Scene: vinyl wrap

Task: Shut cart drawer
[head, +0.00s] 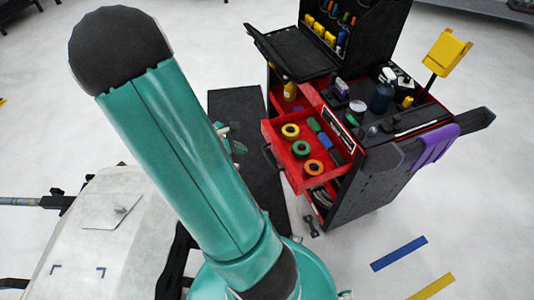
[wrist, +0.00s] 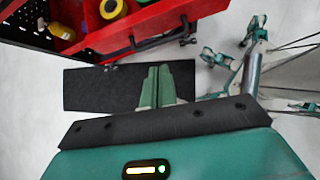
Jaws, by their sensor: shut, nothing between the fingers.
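The red cart drawer (head: 284,157) stands pulled out of the dark tool cart (head: 362,188) in the head view. It holds tape rolls in yellow, green and orange and some small green and blue items. In the wrist view the drawer's red front (wrist: 106,46) crosses the top, with a dark bar handle (wrist: 160,42) on it. My gripper (wrist: 158,70) is shut and empty, its green fingers pointing toward the drawer front just below the handle in the picture. A gap seems to show between them. In the head view my arm hides most of the gripper.
A black mat (head: 240,100) lies on the pale floor beside the cart. An opened black case (head: 342,35), bottles and tools stand on the cart top. A purple cloth (head: 432,148) hangs on the push handle.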

